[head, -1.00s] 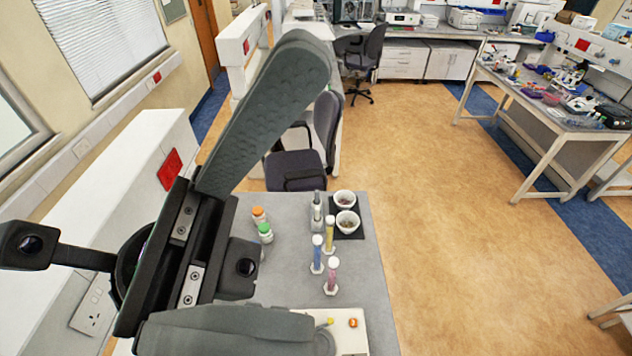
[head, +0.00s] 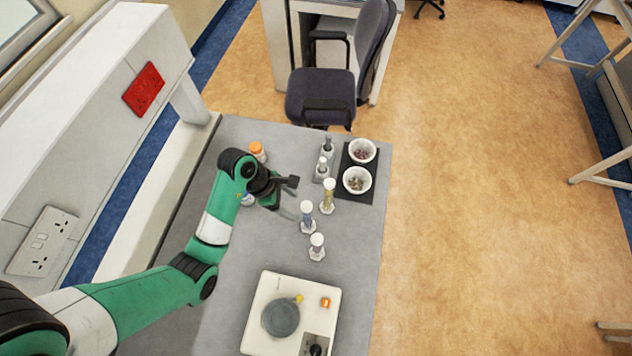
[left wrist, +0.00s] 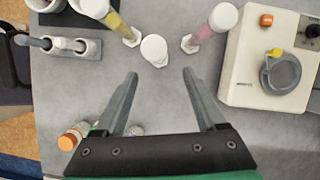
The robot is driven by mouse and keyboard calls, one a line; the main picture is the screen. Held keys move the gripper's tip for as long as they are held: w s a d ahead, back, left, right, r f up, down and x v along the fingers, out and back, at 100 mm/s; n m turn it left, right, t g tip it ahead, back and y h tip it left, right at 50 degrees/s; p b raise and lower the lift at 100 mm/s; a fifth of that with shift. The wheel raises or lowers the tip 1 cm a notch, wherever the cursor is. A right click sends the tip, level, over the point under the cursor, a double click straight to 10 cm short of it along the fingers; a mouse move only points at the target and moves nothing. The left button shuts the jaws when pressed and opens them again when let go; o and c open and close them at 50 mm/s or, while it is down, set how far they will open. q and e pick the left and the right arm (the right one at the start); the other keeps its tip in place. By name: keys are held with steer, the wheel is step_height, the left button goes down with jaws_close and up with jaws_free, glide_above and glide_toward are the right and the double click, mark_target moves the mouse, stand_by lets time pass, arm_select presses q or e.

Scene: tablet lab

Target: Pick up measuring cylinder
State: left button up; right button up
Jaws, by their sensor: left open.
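Three measuring cylinders with white round tops stand upright on the grey bench: a blue one (head: 307,216), a yellow one (head: 327,196) and a third (head: 317,246), which looks pink in the left wrist view (left wrist: 208,30). My left gripper (head: 293,199) is open and empty, just left of the blue cylinder and apart from it. In the left wrist view my fingers (left wrist: 160,74) are spread toward a white top (left wrist: 154,49), seen almost end-on between the yellow cylinder (left wrist: 122,27) and the pink one. My right gripper is not in view.
A stirrer plate (head: 262,312) stands at the bench's front. An orange-capped bottle (head: 257,150) and another bottle (head: 247,199) are near my left wrist. Behind the cylinders are a small grey rack (head: 321,176) and two white bowls (head: 357,181) on a black mat (head: 362,198).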

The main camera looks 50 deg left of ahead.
mark_target(307, 214)
arm_select(q)
steer(key=b+x, duration=0.1)
steer(key=x, duration=1)
steer(key=shift+w+a+f+b, duration=0.15)
steer(key=shift+w+f+b, duration=0.05)
steer(key=shift+w+b, duration=0.15)
jaws_close()
steer(key=shift+r, duration=0.1)
stand_by(1.0)
